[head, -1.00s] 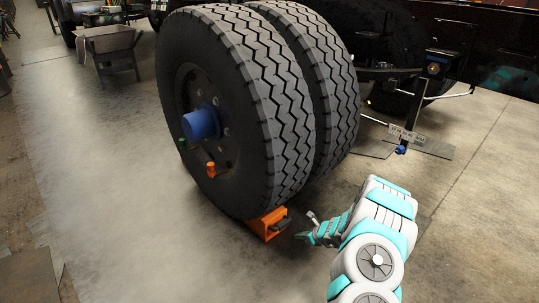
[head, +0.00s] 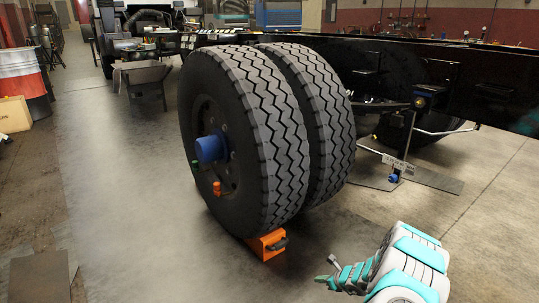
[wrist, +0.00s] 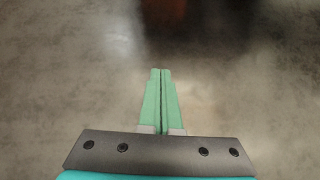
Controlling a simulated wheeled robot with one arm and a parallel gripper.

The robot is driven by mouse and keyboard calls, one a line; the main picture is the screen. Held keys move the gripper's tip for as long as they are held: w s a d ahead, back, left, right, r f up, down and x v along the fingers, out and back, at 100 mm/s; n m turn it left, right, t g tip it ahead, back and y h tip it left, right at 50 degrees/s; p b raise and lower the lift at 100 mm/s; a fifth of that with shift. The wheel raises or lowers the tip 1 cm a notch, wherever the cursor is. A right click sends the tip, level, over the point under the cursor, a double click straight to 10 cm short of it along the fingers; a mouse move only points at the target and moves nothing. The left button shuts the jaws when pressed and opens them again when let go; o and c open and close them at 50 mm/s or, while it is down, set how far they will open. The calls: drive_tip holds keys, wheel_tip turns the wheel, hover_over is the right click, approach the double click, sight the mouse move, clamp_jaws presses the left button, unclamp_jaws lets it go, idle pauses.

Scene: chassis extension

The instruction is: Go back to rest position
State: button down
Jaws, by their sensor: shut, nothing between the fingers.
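My gripper (head: 326,279) is at the lower right of the head view, on my white and teal arm. In the wrist view its two green fingers (wrist: 162,72) lie side by side, shut and empty, above bare floor. An orange wheel chock (head: 267,245) with a dark handle sits on the floor against the foot of the large dual tyres (head: 262,140). The gripper is apart from the chock, to its right and nearer to me. A blurred dark and orange patch shows at the top of the wrist view.
The wheel has a blue hub (head: 210,148) and small green and orange parts. A dark chassis beam (head: 450,85) runs behind at the right. A stand (head: 400,160) is under it. The concrete floor (head: 130,200) is clear at left. A barrel and box stand far left.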

drive_tip(key=s+a+r+n+g+y+p, duration=0.15)
drive_tip(key=a+r+n, duration=0.25)
drive_tip(key=a+r, duration=0.5)
drive_tip(key=s+a+r+n+y+p, duration=0.1)
drive_tip(key=s+a+r+n+y, duration=0.3)
drive_tip(key=r, duration=0.9)
drive_tip(key=s+a+r+n+g+p, duration=0.1)
drive_tip(key=s+a+r+n+g, duration=0.1)
drive_tip(key=s+a+r+n, duration=0.4)
drive_tip(key=s+a+r+n+g, duration=0.25)
drive_tip(key=s+r, duration=0.25)
drive_tip(key=r, duration=0.3)
drive_tip(key=s+d+r+n+g+h+p, duration=0.1)
drive_tip(key=s+d+r+n+h, duration=0.2)
drive_tip(key=s, duration=0.6)
drive_tip(key=s+r+n+g+h+p, duration=0.15)
drive_tip(key=s+r+n, duration=0.3)
drive_tip(key=s, duration=0.55)
drive_tip(key=s+d+r+n+h+p, duration=0.1)
drive_tip(key=s+d+n+h, duration=0.3)
drive_tip(key=s+d, duration=1)
drive_tip(key=shift+s+r+n+h+p, duration=0.35)
drive_tip(key=shift+s+r+h, duration=0.2)
drive_tip(key=shift+s+h, duration=0.6)
drive_tip(key=shift+w+a+g, duration=0.1)
drive_tip(key=shift+a+g, duration=0.1)
drive_tip(key=shift+g, duration=0.05)
